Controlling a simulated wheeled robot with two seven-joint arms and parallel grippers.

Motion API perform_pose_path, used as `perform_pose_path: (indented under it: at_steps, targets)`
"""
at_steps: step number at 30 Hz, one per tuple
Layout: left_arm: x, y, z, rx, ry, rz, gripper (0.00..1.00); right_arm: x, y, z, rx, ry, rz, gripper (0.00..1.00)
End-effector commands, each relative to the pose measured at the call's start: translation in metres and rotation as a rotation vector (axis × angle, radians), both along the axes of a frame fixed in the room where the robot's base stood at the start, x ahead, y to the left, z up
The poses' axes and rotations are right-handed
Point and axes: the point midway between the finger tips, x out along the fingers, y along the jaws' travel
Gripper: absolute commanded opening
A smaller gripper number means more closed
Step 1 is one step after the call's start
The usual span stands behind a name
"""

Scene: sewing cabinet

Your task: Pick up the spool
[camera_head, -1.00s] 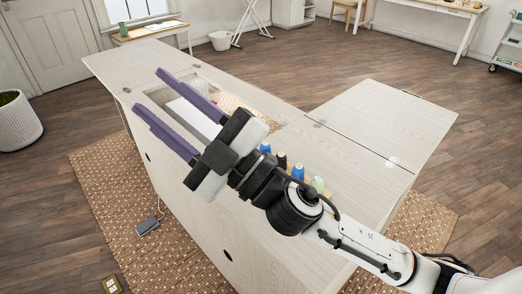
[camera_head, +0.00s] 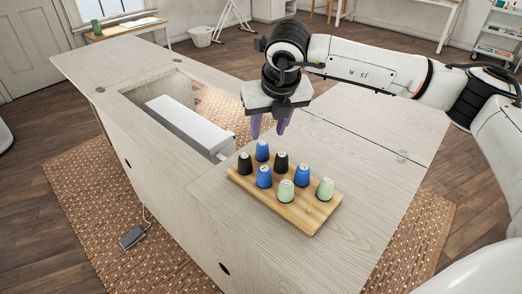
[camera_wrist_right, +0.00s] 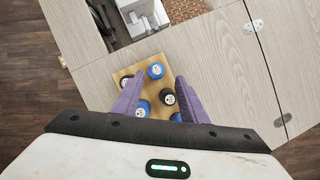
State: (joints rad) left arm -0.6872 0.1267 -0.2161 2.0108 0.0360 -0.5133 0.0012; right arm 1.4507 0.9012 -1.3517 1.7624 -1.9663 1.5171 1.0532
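Several thread spools stand upright on a wooden board (camera_head: 311,218) on the cabinet top: a back blue spool (camera_head: 262,151), a left black spool (camera_head: 244,164), a right black spool (camera_head: 281,162), a front blue spool (camera_head: 264,176), a right blue spool (camera_head: 302,173) and two pale green spools (camera_head: 286,191) (camera_head: 325,188). My right gripper (camera_head: 270,134) points down above the board's back edge, fingers apart and empty. In the right wrist view, the right black spool (camera_wrist_right: 168,97) shows between the purple fingers; the nearer spools are partly hidden. My left gripper is not in view.
A long white sewing machine (camera_head: 188,125) sits in the cabinet's open recess, left of the board. The cabinet top (camera_head: 365,165) is clear to the right, with hinges near its seam. A pedal (camera_head: 132,237) lies on the woven rug.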

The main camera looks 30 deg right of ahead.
Motion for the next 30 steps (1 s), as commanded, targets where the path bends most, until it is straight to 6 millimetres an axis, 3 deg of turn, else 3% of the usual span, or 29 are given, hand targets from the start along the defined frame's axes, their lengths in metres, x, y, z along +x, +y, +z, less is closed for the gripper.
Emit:
perform_pose_path:
  at_steps: [18, 27, 30]
  targets:
    - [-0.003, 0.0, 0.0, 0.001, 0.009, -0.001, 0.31, 0.024, 0.0, -0.071, 0.004, 0.002, 0.005, 0.39]
    - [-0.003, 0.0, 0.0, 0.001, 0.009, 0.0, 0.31, 0.027, 0.0, -0.077, 0.005, 0.0, 0.006, 0.39]
    - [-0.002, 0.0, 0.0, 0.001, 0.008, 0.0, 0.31, 0.027, 0.0, -0.077, 0.005, 0.0, 0.007, 0.26]
